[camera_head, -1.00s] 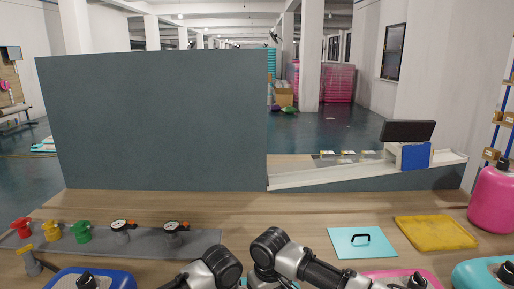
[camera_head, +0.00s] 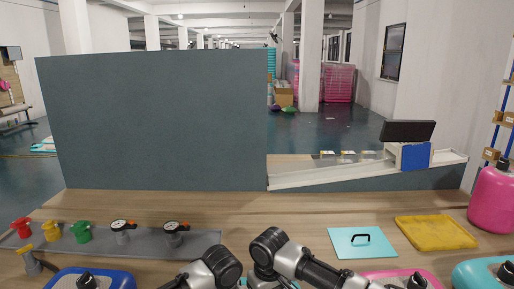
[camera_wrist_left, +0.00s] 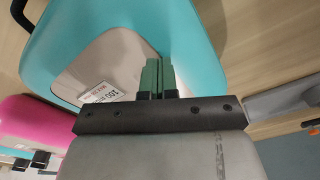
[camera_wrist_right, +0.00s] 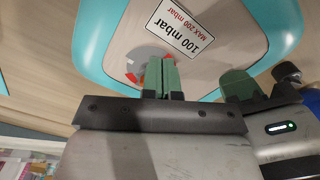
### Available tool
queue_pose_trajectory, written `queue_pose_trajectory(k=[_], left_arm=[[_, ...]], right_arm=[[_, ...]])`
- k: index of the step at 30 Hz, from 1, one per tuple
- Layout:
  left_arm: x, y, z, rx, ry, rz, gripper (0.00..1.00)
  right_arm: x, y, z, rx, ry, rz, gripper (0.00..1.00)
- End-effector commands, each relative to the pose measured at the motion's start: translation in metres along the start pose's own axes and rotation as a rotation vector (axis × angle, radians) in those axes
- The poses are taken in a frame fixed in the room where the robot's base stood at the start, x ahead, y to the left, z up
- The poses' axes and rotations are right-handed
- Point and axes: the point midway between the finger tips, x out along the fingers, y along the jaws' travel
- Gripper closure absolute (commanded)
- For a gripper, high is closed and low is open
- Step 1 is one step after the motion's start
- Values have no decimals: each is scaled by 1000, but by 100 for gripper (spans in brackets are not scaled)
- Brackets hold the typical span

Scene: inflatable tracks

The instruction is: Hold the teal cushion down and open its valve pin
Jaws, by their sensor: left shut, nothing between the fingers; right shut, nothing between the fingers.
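The teal cushion, with a beige top panel, fills much of the left wrist view (camera_wrist_left: 195,35) and the right wrist view (camera_wrist_right: 240,25). A white label (camera_wrist_right: 180,27) on it reads 100 mbar, max 200 mbar. A grey disc with orange-red marks (camera_wrist_right: 132,77), perhaps the valve, lies at my right fingertips. My right gripper (camera_wrist_right: 160,62) is shut and empty over it; contact cannot be told. My left gripper (camera_wrist_left: 158,65) is shut and empty over the panel's edge, beside the label. In the head view my arms hide most of the cushion and both grippers are out of sight.
Blue (camera_head: 90,279), pink (camera_head: 412,275) and another teal (camera_head: 485,272) item with black caps line the near edge. A grey strip (camera_head: 195,243) holds gauges and coloured fittings. A teal plate (camera_head: 362,244) and yellow tray (camera_head: 435,232) lie right.

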Motion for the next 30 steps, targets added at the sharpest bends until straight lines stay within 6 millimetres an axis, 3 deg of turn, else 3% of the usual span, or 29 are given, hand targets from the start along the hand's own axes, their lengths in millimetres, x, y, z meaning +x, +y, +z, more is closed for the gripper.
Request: queue_pose_trajectory(k=[1,30], left_arm=[[20,1,10,-2,-34,-1,100],[20,1,10,-2,-35,-1,100]], right_arm=[[3,0,-1,0,1,0,100],[3,14,-2,2,-1,0,100]])
